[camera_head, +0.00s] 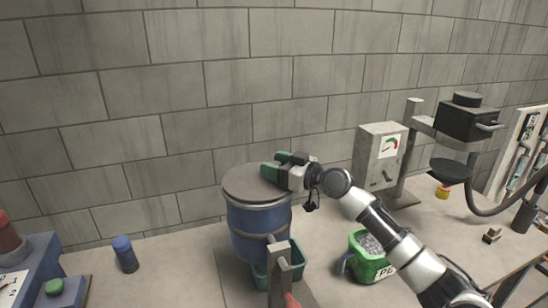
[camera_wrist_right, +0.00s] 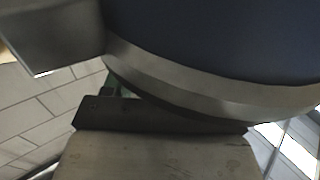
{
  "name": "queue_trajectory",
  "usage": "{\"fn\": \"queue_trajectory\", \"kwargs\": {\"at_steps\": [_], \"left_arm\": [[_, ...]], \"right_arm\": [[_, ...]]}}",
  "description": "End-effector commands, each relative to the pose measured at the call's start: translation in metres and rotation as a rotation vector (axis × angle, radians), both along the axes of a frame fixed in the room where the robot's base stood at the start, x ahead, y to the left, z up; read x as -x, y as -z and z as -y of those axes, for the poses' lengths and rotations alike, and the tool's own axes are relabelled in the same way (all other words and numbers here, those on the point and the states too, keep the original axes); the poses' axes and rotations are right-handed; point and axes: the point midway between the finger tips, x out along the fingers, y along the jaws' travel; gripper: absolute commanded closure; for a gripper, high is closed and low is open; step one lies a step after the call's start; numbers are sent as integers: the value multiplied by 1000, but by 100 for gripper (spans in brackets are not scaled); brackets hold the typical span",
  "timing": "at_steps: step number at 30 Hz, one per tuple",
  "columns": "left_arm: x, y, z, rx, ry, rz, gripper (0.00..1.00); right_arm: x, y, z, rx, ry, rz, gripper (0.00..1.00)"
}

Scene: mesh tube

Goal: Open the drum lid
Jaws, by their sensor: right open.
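The blue drum (camera_head: 257,218) stands upright on the table near the middle of the head view. Its flat grey lid (camera_head: 245,183) lies on top. My right gripper (camera_head: 277,165) is open, its green-tipped fingers at the far right part of the lid. Whether they touch the lid I cannot tell. In the right wrist view, the dark blue drum wall (camera_wrist_right: 225,35) and a curved grey rim band (camera_wrist_right: 205,87) fill the top, close to the camera. My left gripper is not in view.
A green container of grey pellets (camera_head: 370,268) is to the right. A grey gauge box (camera_head: 381,155) stands behind. A blue cylinder (camera_head: 125,254) is at left, with clear table around it.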

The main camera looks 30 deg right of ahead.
Motion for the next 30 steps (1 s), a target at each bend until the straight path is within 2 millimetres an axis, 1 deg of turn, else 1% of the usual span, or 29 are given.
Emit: {"fn": "queue_trajectory", "kwargs": {"at_steps": [3, 10, 11, 22, 30], "left_arm": [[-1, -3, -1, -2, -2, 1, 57], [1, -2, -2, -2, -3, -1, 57], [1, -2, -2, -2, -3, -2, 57], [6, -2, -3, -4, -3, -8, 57], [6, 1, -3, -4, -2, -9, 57]], "right_arm": [[-5, 0, -2, 0, 0, 0, 41], [-5, 1, -3, 0, 0, -1, 41], [-5, 1, -3, 0, 0, -1, 43], [-5, 1, -3, 0, -1, -1, 100], [-5, -1, 1, 15, -1, -4, 100]]}}
